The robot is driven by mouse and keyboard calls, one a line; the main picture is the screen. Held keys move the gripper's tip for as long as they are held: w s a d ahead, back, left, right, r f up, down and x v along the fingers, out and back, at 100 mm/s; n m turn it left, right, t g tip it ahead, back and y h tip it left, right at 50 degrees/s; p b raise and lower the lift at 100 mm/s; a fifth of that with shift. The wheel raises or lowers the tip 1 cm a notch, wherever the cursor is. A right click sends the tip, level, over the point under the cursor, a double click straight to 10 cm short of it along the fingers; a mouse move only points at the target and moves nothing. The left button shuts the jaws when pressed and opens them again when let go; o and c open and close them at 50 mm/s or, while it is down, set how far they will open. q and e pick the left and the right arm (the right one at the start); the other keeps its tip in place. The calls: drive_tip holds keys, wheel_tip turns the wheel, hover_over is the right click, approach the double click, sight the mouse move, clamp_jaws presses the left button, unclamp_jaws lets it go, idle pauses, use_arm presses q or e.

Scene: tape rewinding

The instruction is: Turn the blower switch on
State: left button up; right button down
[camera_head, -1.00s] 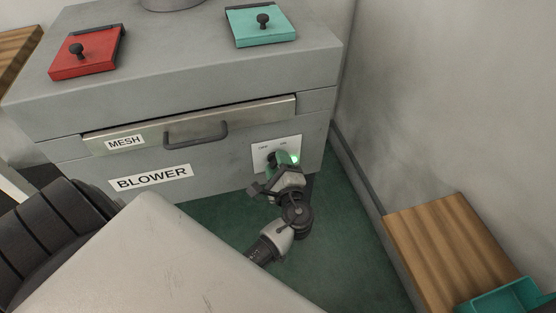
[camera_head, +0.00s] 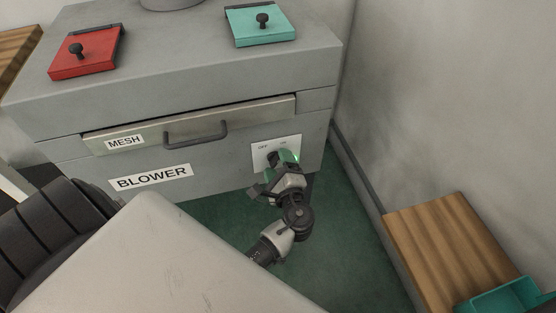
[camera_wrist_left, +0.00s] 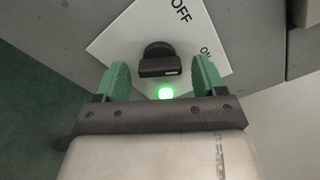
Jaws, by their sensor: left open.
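The blower switch is a black knob (camera_wrist_left: 158,60) on a white plate (camera_head: 262,150) marked OFF and ON, low on the front of the grey blower box (camera_head: 225,165). My left gripper (camera_head: 282,158) is at the plate and hides most of the knob in the head view. In the left wrist view my left gripper (camera_wrist_left: 163,72) is open, with one green finger on each side of the knob and gaps visible. A white mark shows at the right end of the knob's bar. A green light (camera_wrist_left: 166,93) glows beside the knob. My right gripper is out of view.
Above the switch is the MESH drawer (camera_head: 250,112) with a dark handle (camera_head: 195,134). Red (camera_head: 85,56) and teal (camera_head: 262,27) lids lie on top of the box. A wall is close on the right, with a wooden surface (camera_head: 445,240) and teal tray (camera_head: 500,298) below it.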

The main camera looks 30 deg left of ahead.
use_arm(q)
drive_tip(key=v, duration=1)
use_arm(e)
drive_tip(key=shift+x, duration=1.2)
use_arm(q)
drive_tip(key=shift+d, duration=0.1)
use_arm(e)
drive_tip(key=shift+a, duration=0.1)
